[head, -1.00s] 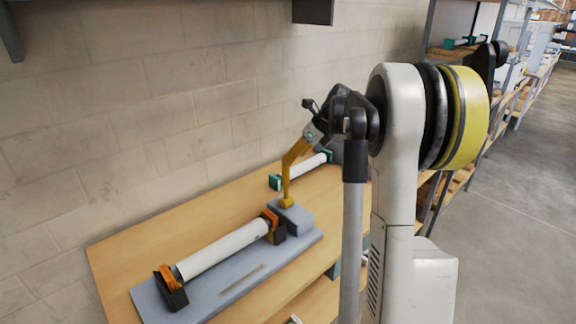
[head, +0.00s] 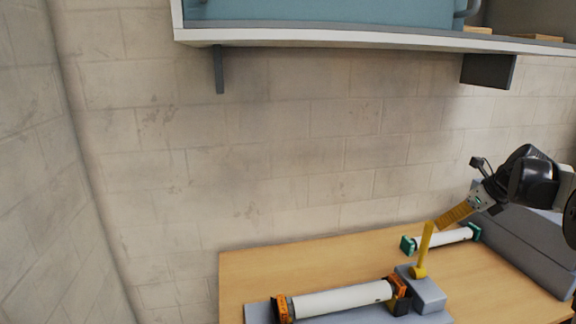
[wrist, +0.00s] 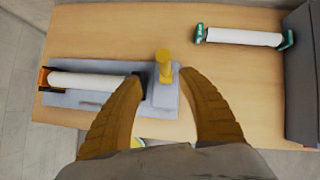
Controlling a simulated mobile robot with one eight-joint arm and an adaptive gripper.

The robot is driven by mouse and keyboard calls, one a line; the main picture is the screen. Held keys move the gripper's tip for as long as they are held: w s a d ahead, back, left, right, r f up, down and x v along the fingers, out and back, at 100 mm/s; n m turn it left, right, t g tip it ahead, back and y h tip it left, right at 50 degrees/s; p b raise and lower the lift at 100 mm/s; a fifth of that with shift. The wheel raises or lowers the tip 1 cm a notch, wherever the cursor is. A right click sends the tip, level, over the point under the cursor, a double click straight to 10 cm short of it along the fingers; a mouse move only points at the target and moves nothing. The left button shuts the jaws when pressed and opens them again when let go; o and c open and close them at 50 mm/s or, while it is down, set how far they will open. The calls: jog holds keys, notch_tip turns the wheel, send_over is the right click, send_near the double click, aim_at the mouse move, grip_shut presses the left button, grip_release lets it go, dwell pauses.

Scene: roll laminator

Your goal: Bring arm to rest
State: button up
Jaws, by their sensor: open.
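My gripper (head: 441,221) is above the wooden table, its ribbed yellow fingers parted with nothing between them. It also shows in the wrist view (wrist: 160,77). A yellow lever (head: 424,250) stands upright on a grey block (head: 430,296), close to my fingertips. In the wrist view the lever (wrist: 164,68) lies just beyond the gap between the fingers; I cannot tell whether they touch it. A white roller with orange-and-black end holders (head: 340,300) sits on the grey base, left of the block.
A second white roller with green ends (head: 440,239) lies on the table (head: 260,270) behind the lever. A grey box-like body (head: 530,245) stands at the table's right. A wall shelf (head: 360,40) overhangs above. The wall (head: 280,140) is close behind; the table's left end is bare.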

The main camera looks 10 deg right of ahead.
jog(key=s+a+f+n+b, duration=0.1)
jog(key=s+a+n+b, duration=0.15)
jog(key=a+n, duration=0.4)
jog(key=s+a+f+n+h+b, duration=0.1)
jog(key=s+a+n, duration=0.3)
jog(key=a, duration=0.5)
jog(key=s+a+f+n+b, duration=0.1)
jog(key=s+a+n+b, duration=0.15)
jog(key=a+n, duration=0.4)
jog(key=s+a+f+n+b, duration=0.3)
jog(key=s+a+f+n, duration=0.9)
jog(key=s+n, duration=0.3)
jog(key=shift+s+a+t+h, duration=0.2)
jog(key=shift+t+h, duration=0.1)
jog(key=shift+h, duration=0.1)
